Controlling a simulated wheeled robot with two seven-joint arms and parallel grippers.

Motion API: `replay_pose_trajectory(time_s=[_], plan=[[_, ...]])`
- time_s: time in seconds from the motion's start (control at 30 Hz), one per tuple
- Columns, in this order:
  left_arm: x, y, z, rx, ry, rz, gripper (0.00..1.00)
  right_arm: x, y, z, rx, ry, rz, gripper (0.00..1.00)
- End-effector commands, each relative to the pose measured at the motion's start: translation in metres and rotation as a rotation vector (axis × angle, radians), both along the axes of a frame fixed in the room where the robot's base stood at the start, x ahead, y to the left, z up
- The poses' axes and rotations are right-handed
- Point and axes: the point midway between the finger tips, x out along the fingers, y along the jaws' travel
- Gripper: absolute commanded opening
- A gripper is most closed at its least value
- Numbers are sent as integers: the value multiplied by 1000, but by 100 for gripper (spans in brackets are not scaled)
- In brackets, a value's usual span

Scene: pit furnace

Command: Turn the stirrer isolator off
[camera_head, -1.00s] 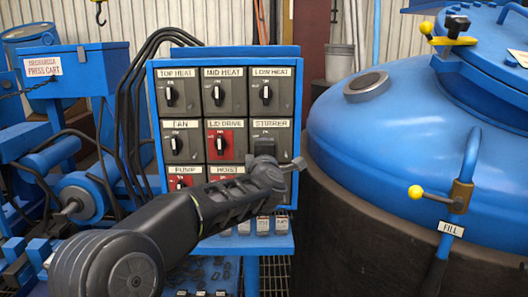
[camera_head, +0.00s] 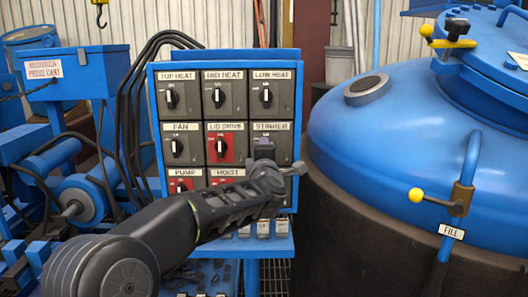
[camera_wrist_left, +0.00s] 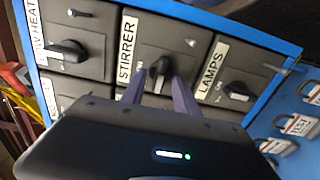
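The stirrer isolator (camera_head: 284,142) is a dark grey switch plate with a white STIRRER label, in the right column of the blue switch panel. In the left wrist view the black stirrer knob (camera_wrist_left: 159,63) shows just beyond and between the two fingertips of my left gripper (camera_wrist_left: 160,79). The fingers are apart, one on each side of the knob. I cannot tell whether they touch it. My right gripper is in neither view.
The low heat switch (camera_head: 265,95) is above the stirrer, and the lid drive switch (camera_head: 220,147) is left of it. The lamps switch (camera_wrist_left: 239,91) is beside it in the wrist view. A blue-topped furnace (camera_head: 390,125) stands close on the right.

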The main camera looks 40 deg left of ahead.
Motion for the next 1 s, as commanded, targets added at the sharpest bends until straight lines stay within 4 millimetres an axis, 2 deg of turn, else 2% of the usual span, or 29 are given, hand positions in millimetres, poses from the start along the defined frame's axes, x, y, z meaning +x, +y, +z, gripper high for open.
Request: replay_pose_trajectory(time_s=[0.43, 1.0], plan=[[-52, -40, 0, -1, -1, -2, 36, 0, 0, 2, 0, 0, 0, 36], [-56, -43, 0, -1, 1, -1, 36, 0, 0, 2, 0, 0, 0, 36]])
